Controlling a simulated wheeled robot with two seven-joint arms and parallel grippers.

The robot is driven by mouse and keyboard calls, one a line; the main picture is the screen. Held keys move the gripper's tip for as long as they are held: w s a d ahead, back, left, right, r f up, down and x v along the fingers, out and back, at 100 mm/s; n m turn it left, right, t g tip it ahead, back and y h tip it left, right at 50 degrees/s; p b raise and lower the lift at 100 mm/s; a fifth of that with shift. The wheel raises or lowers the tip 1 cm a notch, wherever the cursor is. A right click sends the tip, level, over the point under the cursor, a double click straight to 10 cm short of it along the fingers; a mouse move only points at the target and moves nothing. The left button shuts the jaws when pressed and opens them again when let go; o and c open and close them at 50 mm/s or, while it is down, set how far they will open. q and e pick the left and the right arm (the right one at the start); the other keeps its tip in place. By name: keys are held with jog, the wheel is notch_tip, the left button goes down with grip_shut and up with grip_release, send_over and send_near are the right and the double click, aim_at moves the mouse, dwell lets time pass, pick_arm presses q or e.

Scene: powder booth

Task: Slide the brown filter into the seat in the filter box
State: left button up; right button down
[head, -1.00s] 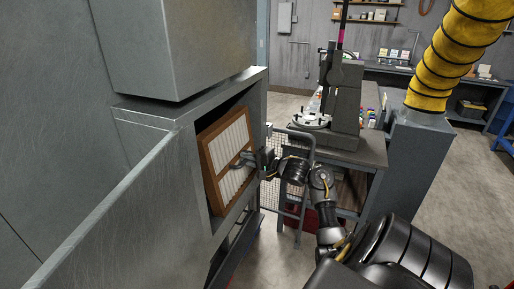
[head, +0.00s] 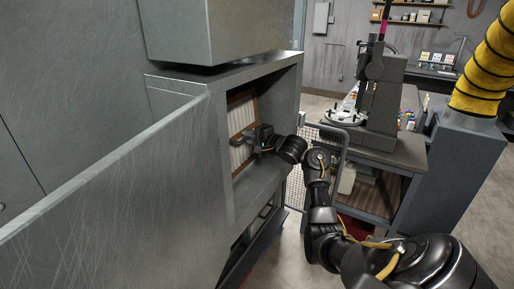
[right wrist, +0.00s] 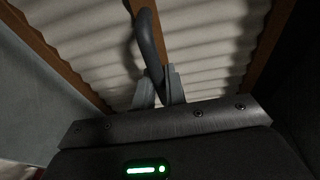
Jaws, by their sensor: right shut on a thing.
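The brown filter (head: 241,119) has a brown frame and white pleats, and stands upright inside the open filter box (head: 277,96). Part of it is hidden behind the box's front wall. My right gripper (head: 247,135) reaches into the box and is shut on the filter's dark handle. The right wrist view shows the gripper's fingers (right wrist: 160,90) closed on the curved grey handle (right wrist: 147,40), with the pleats and brown frame bars (right wrist: 270,45) close behind. I cannot tell from these views whether the filter touches the seat at the back. My left gripper is not in view.
A grey door panel (head: 120,190) stands open at the left of the box. A bench with a dark machine (head: 378,100) and a grey cabinet with a yellow hose (head: 490,70) stand to the right. A wire mesh rack (head: 297,180) is close beside my right arm.

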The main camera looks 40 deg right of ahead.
jog(key=shift+w+a+f+b, duration=0.1)
jog(key=shift+w+b, duration=0.3)
jog(key=shift+w, duration=0.1)
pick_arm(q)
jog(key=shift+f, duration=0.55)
pick_arm(e)
jog(key=shift+w+a+r, duration=0.1)
jog(key=shift+r, duration=0.15)
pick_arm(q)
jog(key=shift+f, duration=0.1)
pick_arm(e)
jog(key=shift+f, duration=0.2)
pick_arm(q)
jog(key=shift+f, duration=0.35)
pick_arm(e)
jog(key=shift+f, duration=1.25)
jog(key=c, duration=1.4)
grip_release()
jog(key=shift+o, duration=0.2)
jog(key=shift+f, duration=0.1)
